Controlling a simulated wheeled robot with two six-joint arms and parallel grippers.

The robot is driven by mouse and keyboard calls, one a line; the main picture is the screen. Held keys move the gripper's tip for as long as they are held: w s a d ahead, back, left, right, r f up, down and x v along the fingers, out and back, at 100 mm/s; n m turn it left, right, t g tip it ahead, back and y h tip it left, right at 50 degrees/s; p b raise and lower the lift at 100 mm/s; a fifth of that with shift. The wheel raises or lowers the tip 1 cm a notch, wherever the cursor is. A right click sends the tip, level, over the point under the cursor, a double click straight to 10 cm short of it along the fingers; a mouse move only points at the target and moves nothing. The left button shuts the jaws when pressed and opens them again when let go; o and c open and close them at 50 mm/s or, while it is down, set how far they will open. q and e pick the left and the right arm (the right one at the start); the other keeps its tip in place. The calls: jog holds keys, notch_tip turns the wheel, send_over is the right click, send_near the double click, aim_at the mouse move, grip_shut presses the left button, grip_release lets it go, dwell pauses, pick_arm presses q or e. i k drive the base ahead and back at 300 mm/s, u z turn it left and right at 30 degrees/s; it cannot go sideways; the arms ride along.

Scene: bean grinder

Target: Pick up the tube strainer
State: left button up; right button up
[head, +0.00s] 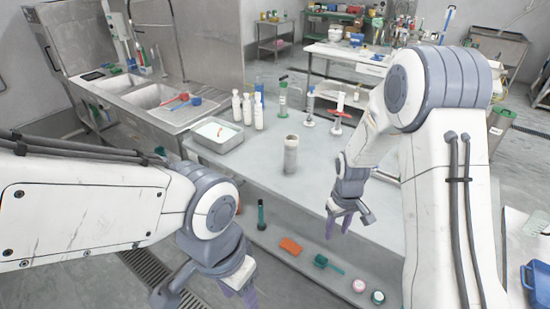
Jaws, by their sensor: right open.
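I cannot tell for certain which object is the tube strainer. A pale grey upright cylinder (291,155) stands alone near the middle of the table and is the likeliest match. A dark green tube-shaped thing (261,214) stands upright lower down, near the front. My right gripper (348,222) is open and empty, fingers pointing down, to the right of and nearer than the cylinder, touching nothing visible. My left gripper (215,298) is low at the bottom edge, with its fingertips partly cut off; its opening is unclear.
A metal tray (213,147) and several white bottles (247,109) stand left of the cylinder. Upright tools (309,106) stand behind it. An orange piece (290,246), green scoop (328,264) and small jars (358,286) lie at the front.

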aim_at(291, 143)
jog(key=u, duration=0.65)
jog(key=i, duration=1.3)
jog(key=z, duration=0.8)
jog(key=i, duration=0.45)
jog(key=u, duration=0.05)
